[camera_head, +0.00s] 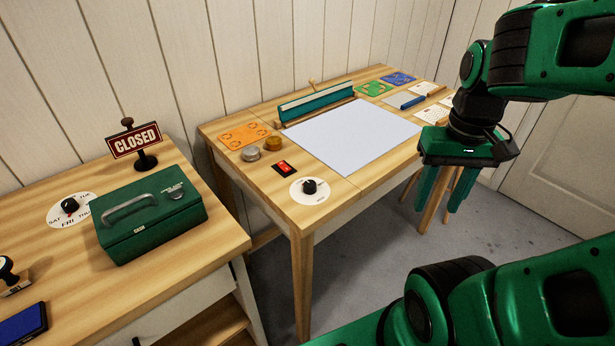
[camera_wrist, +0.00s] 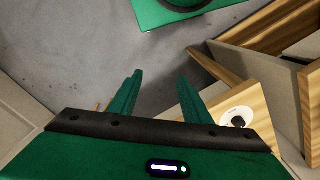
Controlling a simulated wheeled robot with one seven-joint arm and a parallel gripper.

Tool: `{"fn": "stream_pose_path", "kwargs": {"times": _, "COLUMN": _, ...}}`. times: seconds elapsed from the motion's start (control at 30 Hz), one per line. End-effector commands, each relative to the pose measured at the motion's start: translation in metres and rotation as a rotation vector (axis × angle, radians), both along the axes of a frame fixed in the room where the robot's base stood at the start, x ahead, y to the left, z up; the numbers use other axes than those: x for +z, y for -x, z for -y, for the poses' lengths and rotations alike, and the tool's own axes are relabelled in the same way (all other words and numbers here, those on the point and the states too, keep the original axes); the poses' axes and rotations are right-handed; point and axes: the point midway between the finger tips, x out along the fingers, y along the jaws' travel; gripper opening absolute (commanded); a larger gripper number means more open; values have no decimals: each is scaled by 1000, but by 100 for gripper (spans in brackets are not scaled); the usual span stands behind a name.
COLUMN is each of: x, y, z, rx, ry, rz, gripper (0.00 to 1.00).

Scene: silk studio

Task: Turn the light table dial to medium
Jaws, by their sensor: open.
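The light table dial (camera_head: 310,186) is a black knob on a round white plate with small lettering, near the front corner of the wooden table (camera_head: 340,187). The lettering is too small to read, so I cannot tell its setting. A dial with a black knob and white plate also shows at the right in the wrist view (camera_wrist: 236,118). The pale light table panel (camera_head: 352,138) lies behind the dial. My gripper (camera_head: 440,204) is open and empty, pointing down, to the right of the dial and apart from it, beyond the table's front edge.
A teal bar (camera_head: 316,100) lies along the panel's back. Left, another table holds a green cash box (camera_head: 150,222), a day dial (camera_head: 72,209) and a CLOSED sign (camera_head: 135,141).

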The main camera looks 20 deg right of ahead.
Motion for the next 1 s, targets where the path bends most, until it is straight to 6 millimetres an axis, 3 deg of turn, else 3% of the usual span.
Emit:
{"fn": "stream_pose_path", "kwargs": {"times": 0.17, "x": 16, "y": -57, "z": -14, "rx": 432, "ry": 11, "rz": -19, "gripper": 44}}
{"fn": "stream_pose_path", "kwargs": {"times": 0.27, "x": 24, "y": -98, "z": -34, "rx": 769, "ry": 8, "rz": -29, "gripper": 44}}
{"fn": "stream_pose_path", "kwargs": {"times": 0.4, "x": 31, "y": -153, "z": -72, "rx": 1242, "ry": -1, "rz": -38, "gripper": 44}}
{"fn": "stream_pose_path", "kwargs": {"times": 0.53, "x": 32, "y": -194, "z": -113, "rx": 1632, "ry": -20, "rz": -43, "gripper": 44}}
{"fn": "stream_pose_path", "kwargs": {"times": 0.73, "x": 30, "y": -228, "z": -159, "rx": 2019, "ry": -46, "rz": -38, "gripper": 44}}
{"fn": "stream_pose_path", "kwargs": {"times": 1.0, "x": 17, "y": -235, "z": -174, "rx": 2139, "ry": -57, "rz": -35, "gripper": 44}}
